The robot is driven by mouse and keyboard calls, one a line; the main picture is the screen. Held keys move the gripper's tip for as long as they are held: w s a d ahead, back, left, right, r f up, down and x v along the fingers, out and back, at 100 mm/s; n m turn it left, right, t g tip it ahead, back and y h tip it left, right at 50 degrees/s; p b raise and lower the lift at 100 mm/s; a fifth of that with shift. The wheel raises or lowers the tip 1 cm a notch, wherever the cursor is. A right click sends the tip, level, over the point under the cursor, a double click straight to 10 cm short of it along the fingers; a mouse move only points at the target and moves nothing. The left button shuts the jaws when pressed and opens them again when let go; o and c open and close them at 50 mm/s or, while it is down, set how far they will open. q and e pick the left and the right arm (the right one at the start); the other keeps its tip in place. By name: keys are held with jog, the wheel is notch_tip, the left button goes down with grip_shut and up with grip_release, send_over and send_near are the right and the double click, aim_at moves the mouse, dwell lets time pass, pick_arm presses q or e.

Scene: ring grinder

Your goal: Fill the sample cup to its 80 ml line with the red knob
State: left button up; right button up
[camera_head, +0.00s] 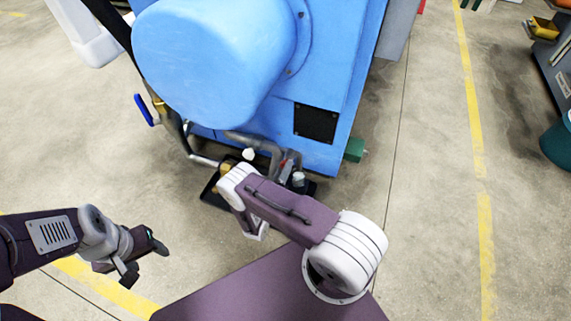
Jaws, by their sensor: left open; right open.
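A small red part (283,163), possibly the red knob, shows among the pipes at the foot of the blue machine. A small white item (298,178) stands by it, and a white round piece (248,154) is further left. I cannot tell whether either is the sample cup, and no 80 ml line or liquid level is readable. My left gripper (147,260) is open and empty at the lower left, over the floor and apart from the machine. My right arm reaches in front of the pipes and covers part of them. Its gripper fingers are hidden.
The large blue machine (330,75) fills the top centre. A black tray (208,194) lies on the floor under its pipes. A blue-handled valve (144,109) sticks out left, and a green block (354,150) right.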

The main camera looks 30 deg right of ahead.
jog(key=p+v, duration=0.2)
jog(key=v, duration=0.5)
dwell(0.3)
jog(key=s+d+r+m+g+y+p, duration=0.2)
jog(key=s+r+m+g, duration=0.5)
jog(key=m, duration=0.4)
jog(key=s+d+r+m+g+y+p, duration=0.1)
jog(key=s+r+m+g+y+p, duration=0.15)
jog(key=s+r+m+g, duration=0.5)
jog(key=a+r+m+y+p, duration=0.2)
jog(key=a+r+m+y, duration=0.6)
jog(key=m, duration=0.6)
notch_tip(320, 180, up, 44)
jog(key=w+m+t+y+p, duration=0.1)
jog(key=m+t+p, duration=0.3)
jog(key=p, duration=3.4)
jog(key=shift+w+f+m, duration=0.25)
jog(key=shift+w+m, duration=0.05)
jog(key=shift+m, duration=0.35)
